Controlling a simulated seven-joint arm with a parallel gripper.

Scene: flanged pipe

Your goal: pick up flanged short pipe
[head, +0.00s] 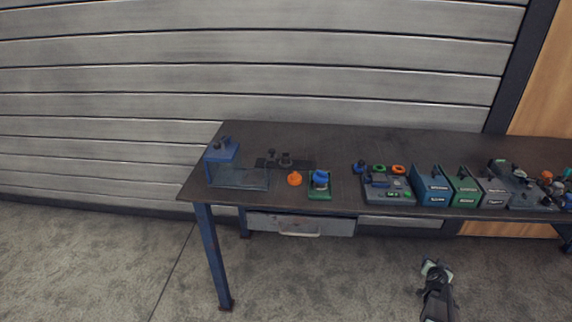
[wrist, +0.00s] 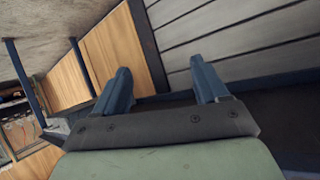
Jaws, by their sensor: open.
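A small orange piece (head: 294,179) with a wide base and a narrower top stands on the dark table. A blue round piece (head: 320,178) sits on a green block just right of it. More small orange and blue parts (head: 558,184) crowd the far right end. Which of these is the flanged short pipe I cannot tell at this size. My gripper (head: 437,267) is in front of the table, over the floor, away from all parts. In the wrist view my gripper (wrist: 160,74) has its two blue fingers wide apart with nothing between them.
The table (head: 340,138) has a clear back strip. A grey tray (head: 389,189), then blue (head: 430,186), green (head: 460,187) and grey bins (head: 490,188) line the right half. A drawer (head: 300,224) hangs below.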

